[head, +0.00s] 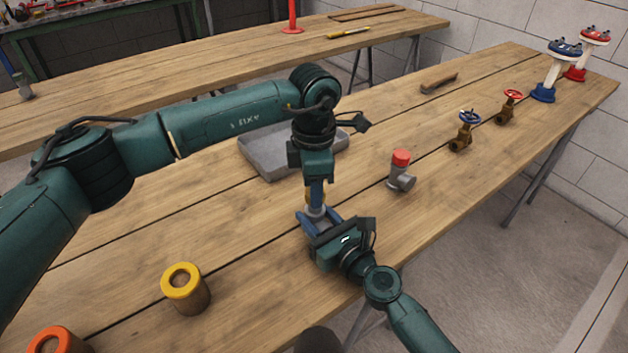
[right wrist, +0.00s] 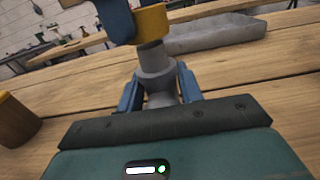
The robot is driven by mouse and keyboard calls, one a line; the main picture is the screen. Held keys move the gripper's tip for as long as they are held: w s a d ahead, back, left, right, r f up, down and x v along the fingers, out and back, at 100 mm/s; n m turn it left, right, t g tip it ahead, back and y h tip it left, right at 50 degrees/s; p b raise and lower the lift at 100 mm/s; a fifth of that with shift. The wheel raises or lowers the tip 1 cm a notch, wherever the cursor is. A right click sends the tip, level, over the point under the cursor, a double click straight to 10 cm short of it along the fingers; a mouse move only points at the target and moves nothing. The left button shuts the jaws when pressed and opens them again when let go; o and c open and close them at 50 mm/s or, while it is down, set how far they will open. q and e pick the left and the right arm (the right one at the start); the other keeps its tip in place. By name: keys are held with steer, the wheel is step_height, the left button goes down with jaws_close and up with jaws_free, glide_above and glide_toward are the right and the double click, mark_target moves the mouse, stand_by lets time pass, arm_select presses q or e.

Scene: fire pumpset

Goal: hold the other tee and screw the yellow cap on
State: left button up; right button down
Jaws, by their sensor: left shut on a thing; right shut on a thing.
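The yellow cap (right wrist: 152,22) is in my left gripper (head: 316,192), which points straight down from above; one blue finger shows beside the cap in the right wrist view. The cap is mostly hidden by the fingers in the head view. The grey tee (right wrist: 155,68) stands directly under it, with its neck up at the cap's lower edge. I cannot tell if the threads are engaged. My right gripper (right wrist: 160,88) is shut around the tee's body from the front. Another grey tee (head: 402,182) with a red cap (head: 401,157) stands on the bench to the right.
A grey tray (head: 262,163) lies behind the grippers. A pot with a yellow rim (head: 183,285) and one with an orange rim (head: 60,340) stand at front left. Valves with a blue wheel (head: 469,117) and red wheel (head: 513,94) stand at right. The bench's front edge is close.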

arm_select(q)
steer(key=shift+f, duration=0.4)
steer(key=shift+f, duration=0.6)
stand_by(0.3)
